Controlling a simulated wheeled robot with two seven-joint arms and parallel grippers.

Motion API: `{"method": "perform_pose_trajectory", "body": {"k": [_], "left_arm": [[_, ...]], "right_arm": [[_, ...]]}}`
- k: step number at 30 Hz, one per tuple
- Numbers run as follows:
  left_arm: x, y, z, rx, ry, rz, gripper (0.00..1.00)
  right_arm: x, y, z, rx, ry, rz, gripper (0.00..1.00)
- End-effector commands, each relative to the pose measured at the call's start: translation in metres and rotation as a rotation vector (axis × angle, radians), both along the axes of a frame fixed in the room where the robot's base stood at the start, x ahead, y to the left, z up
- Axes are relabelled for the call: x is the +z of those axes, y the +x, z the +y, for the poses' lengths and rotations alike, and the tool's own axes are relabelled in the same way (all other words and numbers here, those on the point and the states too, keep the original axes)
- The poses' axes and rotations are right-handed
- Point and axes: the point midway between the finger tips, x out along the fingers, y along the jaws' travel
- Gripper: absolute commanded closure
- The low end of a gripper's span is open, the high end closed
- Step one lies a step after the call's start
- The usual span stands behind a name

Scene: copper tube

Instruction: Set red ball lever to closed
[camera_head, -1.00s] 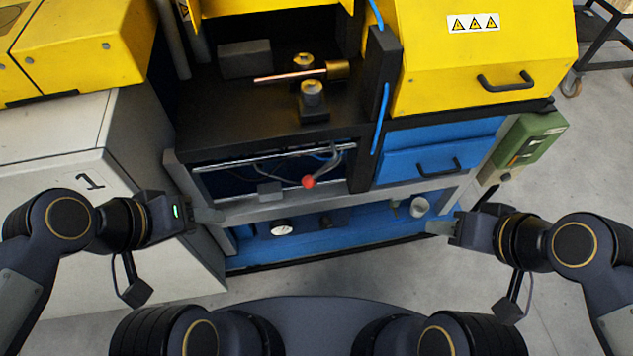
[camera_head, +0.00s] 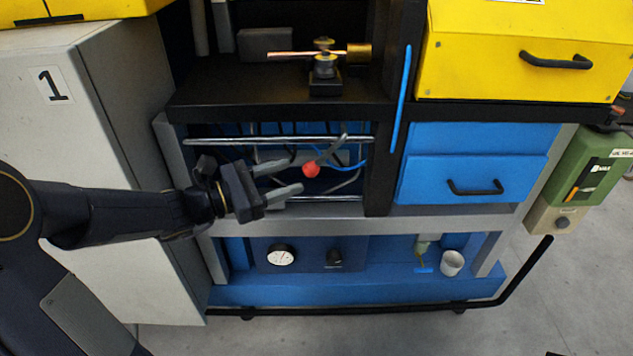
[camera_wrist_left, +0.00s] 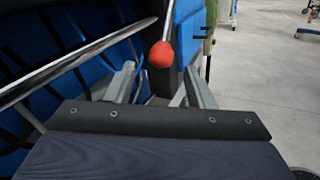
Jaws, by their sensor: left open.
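The red ball (camera_head: 311,169) is on the end of a grey lever (camera_head: 330,151) that slants up and to the right, in the open bay under the black work surface. My left gripper (camera_head: 292,176) is open, its two fingers pointing right, with the ball just beyond the fingertips. In the left wrist view the red ball (camera_wrist_left: 161,55) shows ahead, between the lines of the two fingers (camera_wrist_left: 160,85). I cannot tell whether a finger touches it.
Metal rails (camera_head: 280,141) cross the bay. A grey frame bar (camera_head: 310,231) runs below it. A black post (camera_head: 379,160) and blue drawer (camera_head: 470,180) stand to the right. A white cabinet (camera_head: 110,90) is at left.

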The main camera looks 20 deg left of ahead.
Motion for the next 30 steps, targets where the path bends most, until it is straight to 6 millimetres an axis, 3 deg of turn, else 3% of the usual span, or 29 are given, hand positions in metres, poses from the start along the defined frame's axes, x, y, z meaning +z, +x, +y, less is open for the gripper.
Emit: {"method": "perform_pose_trajectory", "body": {"k": [10,22,30], "left_arm": [[-0.001,0.034,-0.041,-0.005,0.003,-0.002,0.51],[0.001,0.04,-0.048,-0.003,0.004,-0.002,0.51],[0.001,0.04,-0.047,-0.003,0.005,-0.001,0.87]], "right_arm": [[-0.012,0.0,0.0,0.0,0.0,0.0,0.61],[-0.013,0.0,0.0,0.0,0.0,0.0,0.61],[-0.013,0.0,0.0,0.0,0.0,0.0,0.61]]}}
